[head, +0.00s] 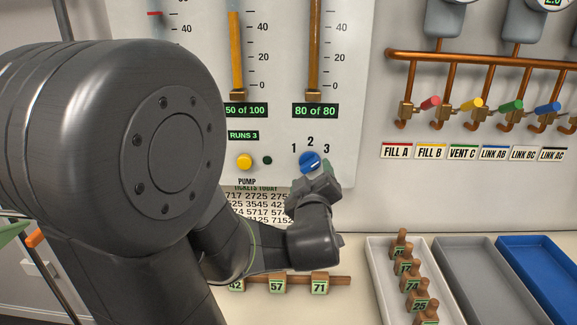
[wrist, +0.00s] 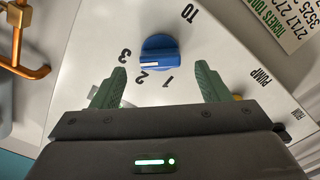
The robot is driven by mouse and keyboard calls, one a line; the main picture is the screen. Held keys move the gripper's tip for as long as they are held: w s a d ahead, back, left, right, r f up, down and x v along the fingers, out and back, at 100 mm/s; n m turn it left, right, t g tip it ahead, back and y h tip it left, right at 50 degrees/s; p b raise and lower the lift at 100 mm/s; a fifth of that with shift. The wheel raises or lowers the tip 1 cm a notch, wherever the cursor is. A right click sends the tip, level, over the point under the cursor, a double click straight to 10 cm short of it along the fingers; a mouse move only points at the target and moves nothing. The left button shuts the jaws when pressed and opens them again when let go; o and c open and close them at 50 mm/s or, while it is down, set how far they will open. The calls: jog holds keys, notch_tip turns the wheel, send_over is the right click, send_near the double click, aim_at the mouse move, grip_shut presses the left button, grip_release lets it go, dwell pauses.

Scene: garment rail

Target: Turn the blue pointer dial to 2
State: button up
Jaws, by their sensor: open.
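The blue pointer dial (head: 309,162) is on the white panel, with 1 printed at its left, 2 above and 3 at its right. Its white mark seems to slant up and right in the head view, on the side between 2 and 3; the exact reading is hard to tell. In the wrist view the dial (wrist: 159,50) lies between and beyond the fingertips. My gripper (wrist: 160,70) is open, with one green finger on each side of the dial and nothing held. In the head view my gripper (head: 318,180) is just below the dial, partly hiding its lower edge.
A yellow pump button (head: 244,162) and a dark round indicator (head: 267,160) are left of the dial. Copper pipes (head: 480,58) with coloured valve handles are at the right. A grey-white tray (head: 377,262) of tagged blocks stands below right.

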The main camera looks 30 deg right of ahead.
aim_at(310, 168)
jog(key=shift+x, duration=1.7)
jog(key=shift+c, duration=0.4)
jog(key=c, duration=0.9)
